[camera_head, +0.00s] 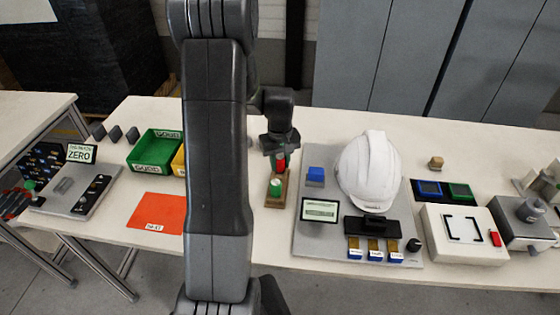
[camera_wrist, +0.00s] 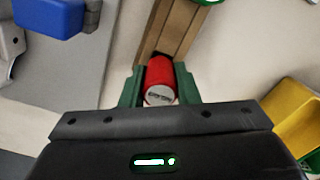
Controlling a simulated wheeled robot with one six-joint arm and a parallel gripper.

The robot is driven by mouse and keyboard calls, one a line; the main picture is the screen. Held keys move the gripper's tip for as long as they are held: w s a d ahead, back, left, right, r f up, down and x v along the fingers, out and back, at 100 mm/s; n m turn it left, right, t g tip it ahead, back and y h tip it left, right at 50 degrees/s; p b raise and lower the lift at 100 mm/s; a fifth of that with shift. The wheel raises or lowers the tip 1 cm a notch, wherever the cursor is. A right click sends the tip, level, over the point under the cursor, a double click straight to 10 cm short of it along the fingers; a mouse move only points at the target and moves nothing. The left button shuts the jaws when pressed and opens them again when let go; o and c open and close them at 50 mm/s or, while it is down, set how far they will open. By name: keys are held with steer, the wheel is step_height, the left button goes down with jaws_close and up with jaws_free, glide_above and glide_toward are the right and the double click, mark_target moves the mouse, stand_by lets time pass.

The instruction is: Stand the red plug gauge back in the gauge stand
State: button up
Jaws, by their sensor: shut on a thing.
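My gripper (camera_head: 280,158) is shut on the red plug gauge (camera_head: 281,163), near the back of the wooden gauge stand (camera_head: 269,202). In the wrist view the red gauge (camera_wrist: 160,72) sits between the green fingers, its pale marked end face toward the camera. The wooden stand (camera_wrist: 178,22) lies just beyond it and partly behind it. Whether the gauge touches the stand or is in a hole, I cannot tell. A green gauge (camera_head: 275,181) with a pale top stands at the front part of the stand; its edge shows in the wrist view (camera_wrist: 208,2).
A grey fixture plate (camera_head: 300,238) with a white helmet shell (camera_head: 369,172) and a blue block (camera_head: 316,174) is close on the right. A green bin (camera_head: 155,151) and an orange mat (camera_head: 157,213) lie left. Bare table surrounds the stand's front.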

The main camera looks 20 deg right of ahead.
steer(key=shift+f+b, duration=0.45)
steer(key=shift+f, duration=0.2)
stand_by(0.3)
stand_by(0.4)
steer(key=o, duration=0.9)
step_height(320, 180, up, 14)
steer(key=shift+f, duration=0.1)
step_height(320, 180, down, 14)
steer(key=shift+r, duration=0.25)
stand_by(0.5)
